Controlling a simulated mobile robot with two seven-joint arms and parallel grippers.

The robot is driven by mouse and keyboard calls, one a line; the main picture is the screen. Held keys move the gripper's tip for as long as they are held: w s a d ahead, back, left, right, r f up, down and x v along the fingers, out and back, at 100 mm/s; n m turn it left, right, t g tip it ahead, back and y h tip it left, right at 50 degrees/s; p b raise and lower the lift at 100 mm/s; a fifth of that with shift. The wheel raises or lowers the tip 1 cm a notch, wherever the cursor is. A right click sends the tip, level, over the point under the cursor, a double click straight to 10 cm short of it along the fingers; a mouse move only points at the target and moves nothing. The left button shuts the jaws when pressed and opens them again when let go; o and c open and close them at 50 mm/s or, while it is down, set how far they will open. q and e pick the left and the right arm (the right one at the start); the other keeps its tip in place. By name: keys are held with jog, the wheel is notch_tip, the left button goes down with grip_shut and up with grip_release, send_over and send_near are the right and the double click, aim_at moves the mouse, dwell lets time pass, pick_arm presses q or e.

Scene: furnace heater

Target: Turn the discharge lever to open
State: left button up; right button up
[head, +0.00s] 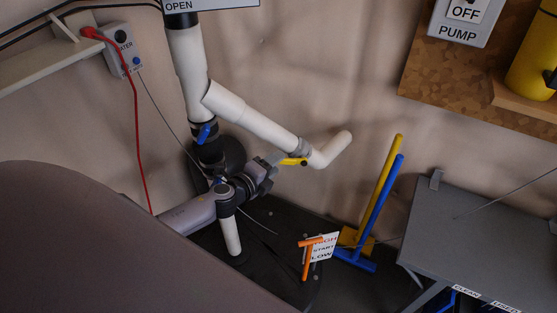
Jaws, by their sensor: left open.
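White pipework comes down the wall, with a branch (250,122) slanting to the right and ending in an open spout. A small yellow lever (294,161) sits on this branch near the spout. A blue lever (205,133) sits on the upright pipe above a black fitting. No label shows which one is the discharge lever. My left gripper (273,161) comes in from the lower left and is open, with its fingertips close beside the left end of the yellow lever. I cannot tell whether they touch it. My right gripper is not in view.
An orange lever (306,262) stands by a HIGH/START/LOW sign (322,247). Yellow (379,185) and blue (377,212) long handles lean at the wall. A grey table (480,235) is at right. A red cable (137,120) hangs at left. A PUMP switch box (465,18) is above.

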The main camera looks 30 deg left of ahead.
pick_arm(q)
jog(key=v, duration=0.4)
